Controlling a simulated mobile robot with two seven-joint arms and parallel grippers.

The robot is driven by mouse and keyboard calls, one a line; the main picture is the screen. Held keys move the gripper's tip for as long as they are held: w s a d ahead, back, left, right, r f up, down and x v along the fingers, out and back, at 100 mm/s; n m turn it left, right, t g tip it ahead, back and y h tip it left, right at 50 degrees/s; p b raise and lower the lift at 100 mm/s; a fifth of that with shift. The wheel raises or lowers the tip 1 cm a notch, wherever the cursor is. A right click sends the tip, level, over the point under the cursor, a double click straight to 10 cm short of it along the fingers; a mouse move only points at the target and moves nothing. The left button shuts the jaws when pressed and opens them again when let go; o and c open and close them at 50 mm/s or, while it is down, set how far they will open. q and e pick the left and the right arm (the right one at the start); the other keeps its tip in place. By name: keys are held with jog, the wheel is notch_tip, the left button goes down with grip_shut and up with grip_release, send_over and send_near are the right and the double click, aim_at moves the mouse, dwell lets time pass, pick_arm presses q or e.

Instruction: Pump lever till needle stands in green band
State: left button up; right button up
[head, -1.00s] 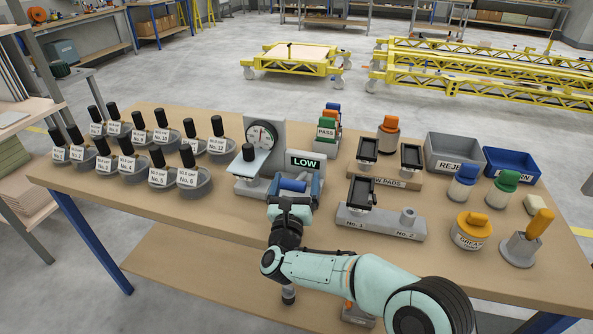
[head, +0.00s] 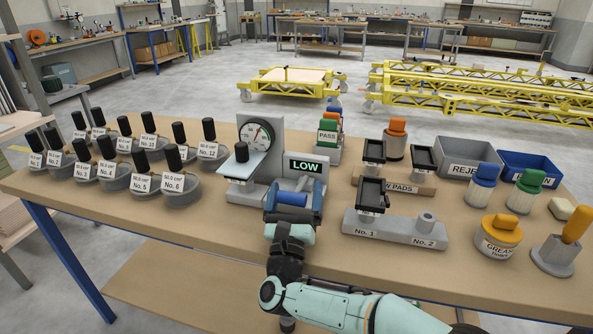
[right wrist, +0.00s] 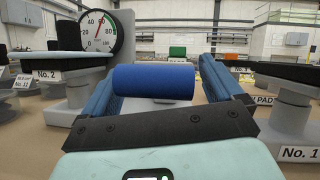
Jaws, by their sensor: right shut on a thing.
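The gauge (head: 254,134) has a white dial and a red needle, and stands at the back of a grey press-like stand on the table. My left gripper is out of view.
Black-handled weights (head: 143,172) stand in rows to the left. A grey stand marked No. 1 and No. 2 (head: 390,229) is close on the right. Jars (head: 498,239) and bins (head: 463,168) are farther right. The table's front left is clear.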

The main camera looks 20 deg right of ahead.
aim_at(293, 204)
jog(key=shift+a+f, duration=0.15)
jog(key=shift+f, duration=0.15)
jog(key=shift+r+g+p, duration=0.3)
jog(key=shift+r+p, duration=0.05)
jog(key=shift+p, duration=0.15)
jog(key=shift+f+b, duration=0.35)
jog(key=shift+f, duration=0.1)
jog(key=o, duration=0.8)
jog(key=shift+f, duration=0.1)
jog(key=shift+s+a+f, duration=0.1)
jog(key=shift+s+a, duration=0.05)
jog(key=shift+s, duration=0.35)
jog(key=s, duration=0.1)
jog(key=s+a, duration=0.1)
jog(key=s, duration=0.2)
jog(key=shift+a, duration=0.35)
jog(key=shift+s+a+r, duration=0.1)
jog(key=shift+s+r, duration=0.05)
jog(key=shift+r, duration=0.1)
jog(key=shift+t, duration=0.4)
